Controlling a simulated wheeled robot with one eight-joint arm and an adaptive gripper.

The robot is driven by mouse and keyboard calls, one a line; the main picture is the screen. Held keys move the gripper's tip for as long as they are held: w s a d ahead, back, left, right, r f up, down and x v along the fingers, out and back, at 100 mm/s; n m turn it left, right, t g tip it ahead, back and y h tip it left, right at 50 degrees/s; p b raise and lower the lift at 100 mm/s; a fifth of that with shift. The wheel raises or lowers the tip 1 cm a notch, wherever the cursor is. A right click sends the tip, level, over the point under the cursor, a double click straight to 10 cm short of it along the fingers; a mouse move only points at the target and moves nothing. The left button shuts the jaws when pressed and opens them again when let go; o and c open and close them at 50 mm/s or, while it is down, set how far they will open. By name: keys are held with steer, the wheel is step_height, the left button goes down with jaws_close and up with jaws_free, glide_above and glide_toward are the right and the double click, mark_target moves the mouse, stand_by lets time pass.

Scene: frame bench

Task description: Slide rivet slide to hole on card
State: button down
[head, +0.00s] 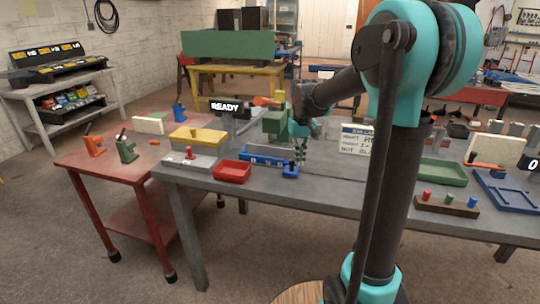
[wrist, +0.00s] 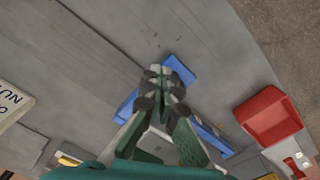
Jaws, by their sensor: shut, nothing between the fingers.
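The blue rail (head: 262,157), with pale letters on its face, lies near the front edge of the grey bench; it also shows partly behind my gripper in the wrist view (wrist: 214,138). A small blue block (head: 290,171) is at its right end, and a blue piece shows by my fingertips in the wrist view (wrist: 181,68). My gripper (head: 300,158) is shut and empty, pointing down close to this block; I cannot tell whether they touch. The white card (head: 354,139) stands to the right, its text small and partly hidden by my arm. It also shows in the wrist view (wrist: 12,104).
A red tray (head: 232,172) sits left of the rail, near a grey box with a yellow top (head: 198,138). A green tray (head: 443,172) and a wooden block with coloured pegs (head: 447,204) are right of my arm. Bare bench lies between.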

mark_target(290, 160)
steer(key=shift+w+a, duration=0.25)
steer(key=shift+a, duration=0.55)
steer(key=shift+w+a, duration=0.25)
steer(key=shift+a, duration=0.6)
steer(key=shift+w+a, duration=0.25)
steer(key=shift+a, duration=0.55)
steer(key=shift+d, duration=0.25)
steer(key=shift+s+d, duration=0.25)
steer(key=shift+d, duration=0.3)
steer(key=shift+r, duration=3.5)
